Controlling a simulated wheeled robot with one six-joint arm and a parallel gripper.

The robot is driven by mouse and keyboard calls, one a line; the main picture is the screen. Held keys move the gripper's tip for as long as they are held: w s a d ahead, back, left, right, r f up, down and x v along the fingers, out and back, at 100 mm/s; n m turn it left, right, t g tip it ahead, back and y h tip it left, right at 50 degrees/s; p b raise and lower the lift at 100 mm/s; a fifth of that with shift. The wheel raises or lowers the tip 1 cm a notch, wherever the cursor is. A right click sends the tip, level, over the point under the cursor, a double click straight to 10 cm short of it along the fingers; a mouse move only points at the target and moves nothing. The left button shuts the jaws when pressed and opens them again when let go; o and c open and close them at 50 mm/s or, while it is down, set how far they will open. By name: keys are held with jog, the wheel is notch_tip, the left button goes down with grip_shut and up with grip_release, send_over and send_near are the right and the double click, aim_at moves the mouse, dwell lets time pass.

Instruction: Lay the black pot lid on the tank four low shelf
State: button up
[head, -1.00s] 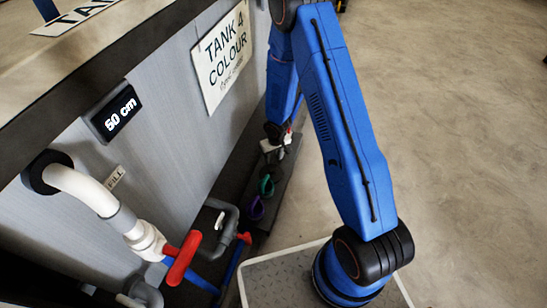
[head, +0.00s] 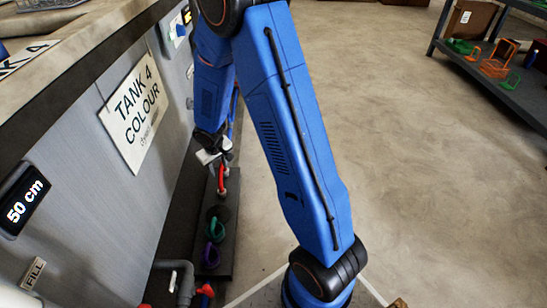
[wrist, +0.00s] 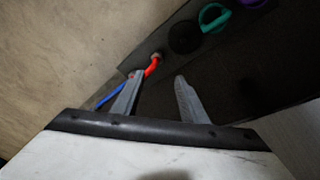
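A dark round shape that looks like the black pot lid (head: 221,212) lies on the low shelf (head: 222,268) beneath the Tank 4 sign, just beyond a teal ring-shaped item. It also shows in the wrist view as a black disc (wrist: 184,38) beside the teal item. It is dark on dark, so its outline is faint. My gripper (wrist: 157,88) is open, with its two grey fingers apart and nothing between them. In the head view my gripper (head: 214,158) is above the far part of the shelf, beyond the lid and apart from it.
A teal item (head: 216,229) and a purple item (head: 212,256) stand on the low shelf. A red pipe (head: 221,180) rises near my fingers. The tank wall with its Tank 4 sign (head: 135,110) is close on the left. Open floor lies right; a loaded rack (head: 500,80) stands far right.

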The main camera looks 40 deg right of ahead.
jog(key=s+d+r, duration=0.1)
jog(key=s+r, duration=0.4)
jog(key=r, duration=0.3)
jog(key=s+d+r+m+t, duration=0.15)
jog(key=s+r, duration=0.25)
jog(key=r, duration=0.4)
jog(key=s+d+r, duration=0.2)
jog(key=s+r, duration=0.3)
jog(key=r, duration=0.3)
jog(key=s+r, duration=0.4)
jog(key=s, duration=0.6)
jog(key=s+a+r+y, duration=0.1)
jog(key=s+r, duration=0.3)
jog(key=s, duration=0.7)
jog(key=shift+s+a+r, duration=0.2)
jog(key=shift+a+r, duration=0.1)
